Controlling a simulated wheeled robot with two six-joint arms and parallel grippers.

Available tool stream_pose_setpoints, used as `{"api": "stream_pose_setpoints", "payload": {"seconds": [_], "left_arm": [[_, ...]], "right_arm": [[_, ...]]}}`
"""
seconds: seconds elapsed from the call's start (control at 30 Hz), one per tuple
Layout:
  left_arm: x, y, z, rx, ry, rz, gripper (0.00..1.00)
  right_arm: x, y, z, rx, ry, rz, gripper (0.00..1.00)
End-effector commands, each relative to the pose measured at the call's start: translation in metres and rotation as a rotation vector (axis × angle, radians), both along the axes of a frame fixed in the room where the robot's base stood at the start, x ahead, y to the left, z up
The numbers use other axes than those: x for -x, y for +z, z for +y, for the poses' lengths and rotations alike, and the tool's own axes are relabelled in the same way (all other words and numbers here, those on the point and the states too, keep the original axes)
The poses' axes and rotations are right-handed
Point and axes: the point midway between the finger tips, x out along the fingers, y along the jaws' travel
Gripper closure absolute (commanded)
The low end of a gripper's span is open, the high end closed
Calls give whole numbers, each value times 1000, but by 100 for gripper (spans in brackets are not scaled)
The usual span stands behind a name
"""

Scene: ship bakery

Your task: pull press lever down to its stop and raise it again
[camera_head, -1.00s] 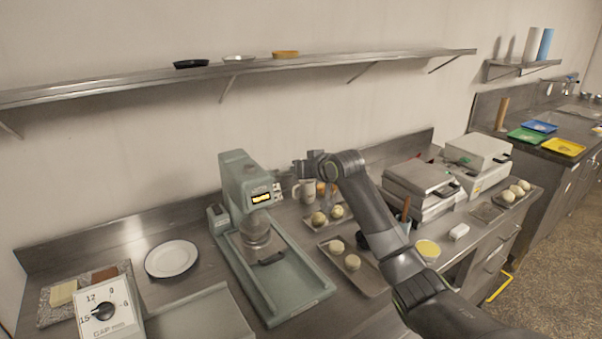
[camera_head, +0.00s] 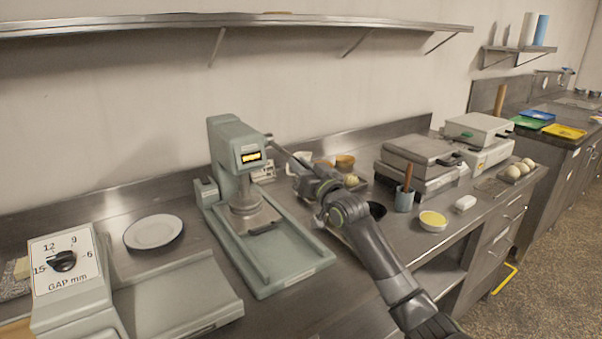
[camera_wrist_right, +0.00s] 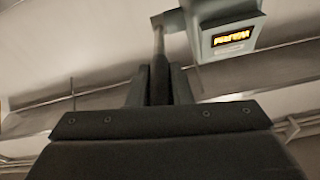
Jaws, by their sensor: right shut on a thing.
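The press (camera_head: 228,150) is a grey-green machine with a lit yellow display, standing on the counter left of my right arm. Its lever (camera_head: 279,147) comes off the head's right side and slopes down to the right. My right gripper (camera_head: 297,167) is shut on the lever's outer end. In the right wrist view the dark lever grip (camera_wrist_right: 159,72) runs up from between my fingers (camera_wrist_right: 160,90) to the press head (camera_wrist_right: 225,28). A round press plate (camera_head: 245,202) hangs above the base. The gripped end is mostly hidden by my fingers. My left gripper is out of view.
A white plate (camera_head: 154,232) and a gap dial box (camera_head: 66,262) lie left of the press. Right of my arm are a grey mug with a wooden handle (camera_head: 404,199), a yellow-filled bowl (camera_head: 432,221) and a hinged appliance (camera_head: 420,152). A wall shelf (camera_head: 150,24) runs above.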

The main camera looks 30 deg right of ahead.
Motion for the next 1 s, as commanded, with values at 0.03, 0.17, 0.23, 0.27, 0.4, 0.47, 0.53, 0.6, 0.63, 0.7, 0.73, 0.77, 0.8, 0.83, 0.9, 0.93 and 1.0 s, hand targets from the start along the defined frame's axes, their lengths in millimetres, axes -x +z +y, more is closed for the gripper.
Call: {"api": "stream_pose_setpoints", "payload": {"seconds": [0.03, 0.17, 0.23, 0.27, 0.4, 0.47, 0.53, 0.6, 0.63, 0.7, 0.73, 0.77, 0.8, 0.83, 0.9, 0.93, 1.0], "left_arm": [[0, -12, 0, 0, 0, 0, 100], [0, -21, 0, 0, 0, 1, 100], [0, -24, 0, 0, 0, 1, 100], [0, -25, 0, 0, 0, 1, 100], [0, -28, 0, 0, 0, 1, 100], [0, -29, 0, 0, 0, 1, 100], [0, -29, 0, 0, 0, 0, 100], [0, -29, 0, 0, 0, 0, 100], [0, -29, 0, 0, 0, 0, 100], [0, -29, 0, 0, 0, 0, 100], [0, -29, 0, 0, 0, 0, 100], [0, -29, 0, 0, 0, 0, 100], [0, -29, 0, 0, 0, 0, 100], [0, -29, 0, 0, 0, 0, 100], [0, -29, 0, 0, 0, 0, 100], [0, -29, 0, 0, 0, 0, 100], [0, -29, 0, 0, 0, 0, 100]], "right_arm": [[-1, -9, 0, -3, 0, -17, 100], [-1, -12, 0, -8, 0, -52, 100], [-2, -14, 0, -8, 0, -64, 100], [-2, -14, 0, -9, -1, -69, 100], [-2, -16, 0, -12, 0, -82, 100], [-2, -16, 0, -12, 0, -83, 100], [-2, -17, 0, -13, 0, -84, 100], [-2, -17, 0, -14, 0, -82, 100], [-2, -17, 0, -14, 0, -81, 100], [-2, -18, 0, -15, 0, -80, 100], [-2, -18, 0, -15, 0, -79, 100], [-2, -18, 0, -15, 0, -79, 100], [-2, -19, 0, -15, 0, -78, 100], [-2, -19, 0, -16, 0, -77, 100], [-2, -20, 0, -15, -1, -77, 73], [-2, -19, 0, -15, -1, -77, 69], [-2, -18, 0, -14, 0, -79, 60]]}}
